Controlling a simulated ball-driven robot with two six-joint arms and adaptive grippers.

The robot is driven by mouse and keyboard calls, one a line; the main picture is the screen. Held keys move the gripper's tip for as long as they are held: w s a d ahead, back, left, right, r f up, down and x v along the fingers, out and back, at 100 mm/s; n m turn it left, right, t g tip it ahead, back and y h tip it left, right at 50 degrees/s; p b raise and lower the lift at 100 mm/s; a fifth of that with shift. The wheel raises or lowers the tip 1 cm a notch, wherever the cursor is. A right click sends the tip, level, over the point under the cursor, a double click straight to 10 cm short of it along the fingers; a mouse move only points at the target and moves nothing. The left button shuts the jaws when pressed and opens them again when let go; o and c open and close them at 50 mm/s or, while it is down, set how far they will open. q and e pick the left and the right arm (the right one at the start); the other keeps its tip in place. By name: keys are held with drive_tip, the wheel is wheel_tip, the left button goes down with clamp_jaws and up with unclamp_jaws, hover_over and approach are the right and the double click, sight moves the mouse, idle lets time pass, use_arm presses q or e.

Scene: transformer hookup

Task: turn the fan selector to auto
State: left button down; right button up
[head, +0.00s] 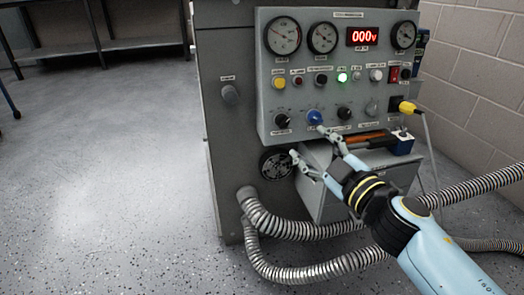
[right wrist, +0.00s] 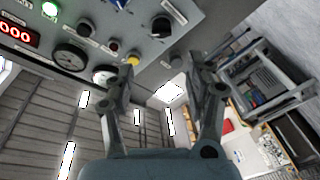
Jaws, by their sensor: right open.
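The grey control panel (head: 300,75) carries a lower row of knobs: a black knob (head: 282,121) at the left, a blue knob (head: 314,117), and another black knob (head: 344,113). Their labels are too small to read, so I cannot tell which is the fan selector. My right gripper (head: 307,142) is open and empty, just below the left black and blue knobs. In the right wrist view the left black knob (right wrist: 160,27) lies beyond the open fingers (right wrist: 163,70), apart from them. My left gripper is out of view.
Gauges and a red display (head: 364,37) sit above, with lit green (head: 342,77) and other buttons. A yellow plug (head: 408,107) with a cable is at the right. The floor at left is clear.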

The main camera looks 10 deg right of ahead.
sight(286, 124)
drive_tip(key=x, duration=0.7)
drive_tip(key=b+x, duration=0.1)
drive_tip(key=x, duration=0.3)
drive_tip(key=shift+d+f, duration=0.15)
drive_tip(key=shift+f, duration=0.25)
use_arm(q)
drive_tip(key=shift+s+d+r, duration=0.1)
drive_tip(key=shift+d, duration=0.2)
use_arm(e)
clamp_jaws()
